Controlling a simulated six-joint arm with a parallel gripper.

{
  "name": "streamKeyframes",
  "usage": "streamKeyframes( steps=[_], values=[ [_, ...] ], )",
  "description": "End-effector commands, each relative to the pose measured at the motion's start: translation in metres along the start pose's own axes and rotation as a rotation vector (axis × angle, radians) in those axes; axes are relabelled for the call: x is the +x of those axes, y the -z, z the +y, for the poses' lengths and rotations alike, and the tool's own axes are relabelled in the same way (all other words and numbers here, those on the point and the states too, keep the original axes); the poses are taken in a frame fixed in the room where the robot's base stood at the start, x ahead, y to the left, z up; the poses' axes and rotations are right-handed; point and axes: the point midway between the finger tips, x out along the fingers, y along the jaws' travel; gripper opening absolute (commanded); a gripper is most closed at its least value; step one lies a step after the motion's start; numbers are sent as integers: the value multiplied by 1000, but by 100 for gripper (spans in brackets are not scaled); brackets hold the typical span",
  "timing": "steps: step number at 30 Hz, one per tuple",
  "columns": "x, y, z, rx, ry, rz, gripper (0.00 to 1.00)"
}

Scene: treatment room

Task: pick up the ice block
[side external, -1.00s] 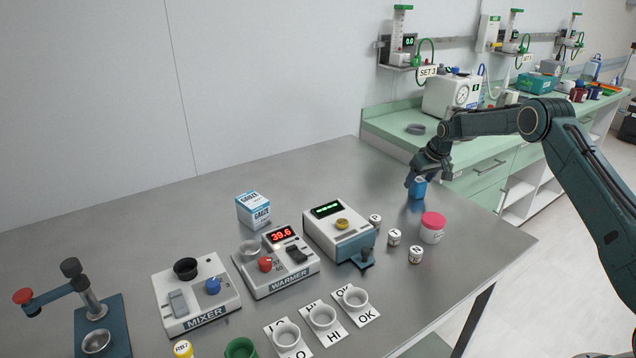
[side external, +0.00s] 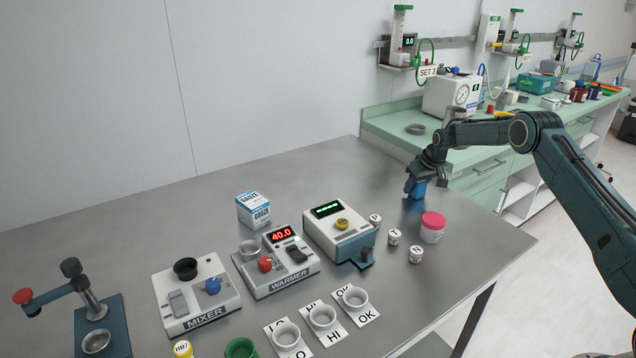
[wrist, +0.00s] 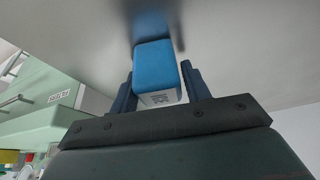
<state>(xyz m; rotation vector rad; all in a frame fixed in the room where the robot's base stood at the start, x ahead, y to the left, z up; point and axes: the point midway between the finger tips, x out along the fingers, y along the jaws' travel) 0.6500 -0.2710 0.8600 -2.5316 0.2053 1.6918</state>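The ice block, a blue block (side external: 417,191) with a pale printed face, stands on the steel table near its far right edge. It also shows in the wrist view (wrist: 155,62), upright between the fingers, with its pale face towards the camera. My gripper (side external: 414,186) is down over the block from above in the side view. In the wrist view, my gripper (wrist: 160,88) has one finger on each side of the block, very close to it. A narrow gap shows by the right fingertip, so the fingers look open around it. The block appears to rest on the table.
A pink-lidded jar (side external: 432,228) and several small labelled pots (side external: 394,237) stand nearer the camera. A device with a green display (side external: 338,230), a warmer (side external: 277,265) and a gauze box (side external: 254,210) are to the left. The table behind the block is clear.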

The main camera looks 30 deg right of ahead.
Motion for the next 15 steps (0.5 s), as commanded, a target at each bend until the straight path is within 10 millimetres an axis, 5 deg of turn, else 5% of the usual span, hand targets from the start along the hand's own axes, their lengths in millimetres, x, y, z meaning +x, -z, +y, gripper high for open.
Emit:
streamKeyframes(
  steps=[5, 15],
  values=[
    [0, 0, 0, 0, 0, 0, 15],
    [-2, 1, 0, 0, 0, 1, 15]
  ],
)
